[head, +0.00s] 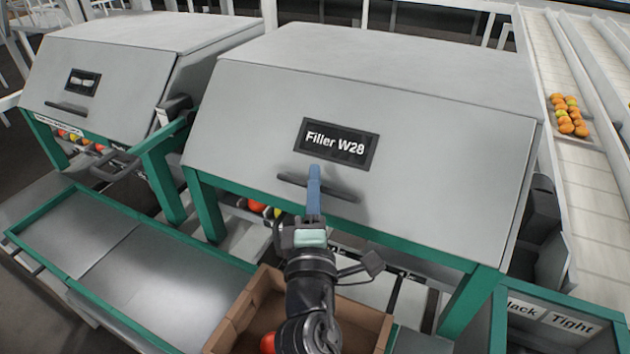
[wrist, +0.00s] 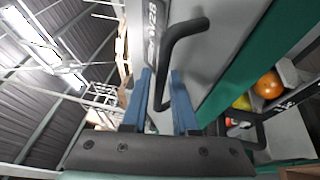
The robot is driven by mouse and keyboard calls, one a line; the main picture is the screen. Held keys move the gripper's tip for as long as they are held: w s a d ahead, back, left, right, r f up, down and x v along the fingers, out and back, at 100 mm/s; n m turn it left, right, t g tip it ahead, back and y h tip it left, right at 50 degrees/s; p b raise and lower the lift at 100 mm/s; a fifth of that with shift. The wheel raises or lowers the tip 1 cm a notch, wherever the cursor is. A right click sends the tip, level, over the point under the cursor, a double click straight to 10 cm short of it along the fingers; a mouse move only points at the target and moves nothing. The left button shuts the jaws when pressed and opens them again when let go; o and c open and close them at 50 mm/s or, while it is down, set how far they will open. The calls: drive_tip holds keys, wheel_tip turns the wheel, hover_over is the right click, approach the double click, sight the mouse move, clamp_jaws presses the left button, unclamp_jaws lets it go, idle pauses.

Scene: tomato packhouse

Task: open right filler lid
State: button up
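The right filler's lid (head: 430,150) is a large sloping grey panel labelled "Filler W28", and it is down. Its dark bar handle (head: 342,193) runs across the panel below the label. My gripper (head: 314,170) reaches up in front of the handle and hides its middle in the head view. In the wrist view the blue fingers of my gripper (wrist: 163,74) are apart, and the black handle (wrist: 180,36) shows between them. I see gaps beside the bar, so the fingers do not look clamped on it.
The left filler (head: 115,85) stands beside it with its lid down. A cardboard box (head: 240,318) with a tomato sits below my arm. A green-framed metal tray (head: 150,275) lies at the lower left. A conveyor (head: 595,195) with a tray of tomatoes runs along the right.

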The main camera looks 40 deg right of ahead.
clamp_jaws()
idle(1.5)
